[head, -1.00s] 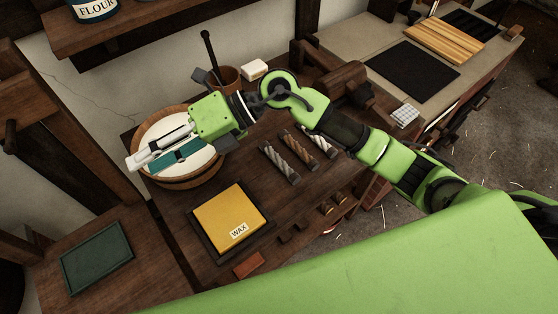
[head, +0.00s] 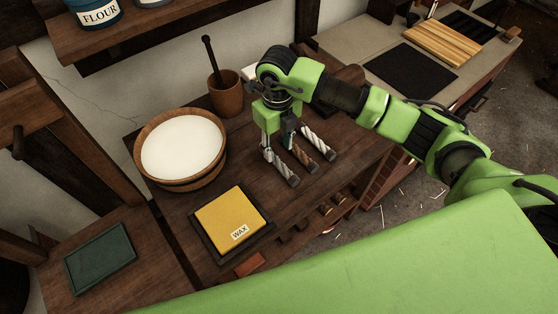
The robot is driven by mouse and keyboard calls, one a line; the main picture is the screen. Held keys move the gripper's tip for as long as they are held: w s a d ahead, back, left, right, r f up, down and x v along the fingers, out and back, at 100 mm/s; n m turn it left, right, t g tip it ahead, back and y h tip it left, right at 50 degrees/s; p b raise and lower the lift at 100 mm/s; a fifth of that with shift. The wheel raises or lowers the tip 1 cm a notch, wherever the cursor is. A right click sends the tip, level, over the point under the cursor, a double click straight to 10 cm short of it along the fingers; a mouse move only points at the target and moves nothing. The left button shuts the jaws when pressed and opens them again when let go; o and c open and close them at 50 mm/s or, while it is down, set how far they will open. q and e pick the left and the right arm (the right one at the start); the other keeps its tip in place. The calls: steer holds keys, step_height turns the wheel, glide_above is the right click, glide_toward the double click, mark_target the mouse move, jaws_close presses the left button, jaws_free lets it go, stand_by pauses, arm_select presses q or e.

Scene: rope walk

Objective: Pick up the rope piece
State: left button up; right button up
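Three short rope pieces lie side by side on the dark wooden bench: a pale left one (head: 283,168), a brown middle one (head: 305,156) and a pale right one (head: 320,143). My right gripper (head: 278,148) points down at the far ends of the left and middle pieces. Its two fingers are apart, one near the left piece's far end and one by the middle piece's far end. I cannot tell whether they touch either piece. The gripper hides part of those far ends. My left gripper is not in view.
A wooden tub of white stuff (head: 182,148) stands left of the gripper, with a mortar and pestle (head: 226,98) behind. A yellow wax block (head: 230,216) on a dark tray lies in front. A green tray (head: 100,259) is at far left. Bare bench lies between wax and ropes.

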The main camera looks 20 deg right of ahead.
mark_target(279, 161)
steer(key=shift+f, duration=0.7)
steer(key=f+p, duration=0.1)
steer(key=f, duration=0.1)
steer(key=f+p, duration=0.2)
steer(key=shift+s+d+f, duration=0.1)
steer(key=shift+s+f, duration=0.1)
steer(key=shift+f, duration=0.5)
steer(key=shift+w, duration=0.1)
jaws_close()
